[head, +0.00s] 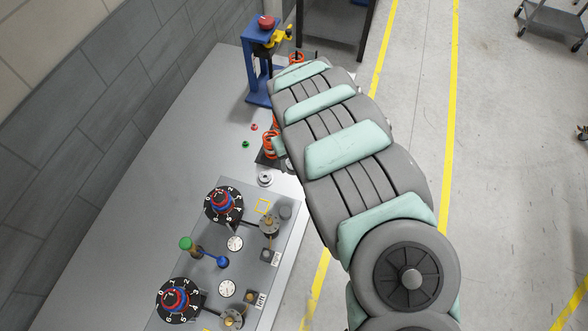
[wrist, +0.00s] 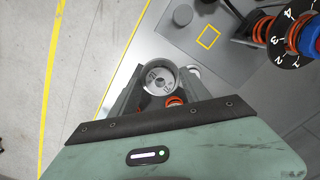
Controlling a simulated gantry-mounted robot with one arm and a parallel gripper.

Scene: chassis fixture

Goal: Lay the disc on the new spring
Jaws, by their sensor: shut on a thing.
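In the wrist view my gripper (wrist: 160,72) is shut on a round grey metal disc (wrist: 158,80), which sits between its two fingers. In the head view an orange spring (head: 271,145) stands on a dark base at the table's right edge, beside my arm. Another orange spring (head: 297,58) shows farther back near the blue press. Which spring is the new one is not clear.
A silver ring-like part (head: 265,178) lies on the table (head: 190,130) near the panel. A blue press (head: 258,60) stands behind. The panel in front carries dials (head: 223,204), gauges and a green-knobbed lever (head: 187,244). Small red and green pieces lie left of the spring.

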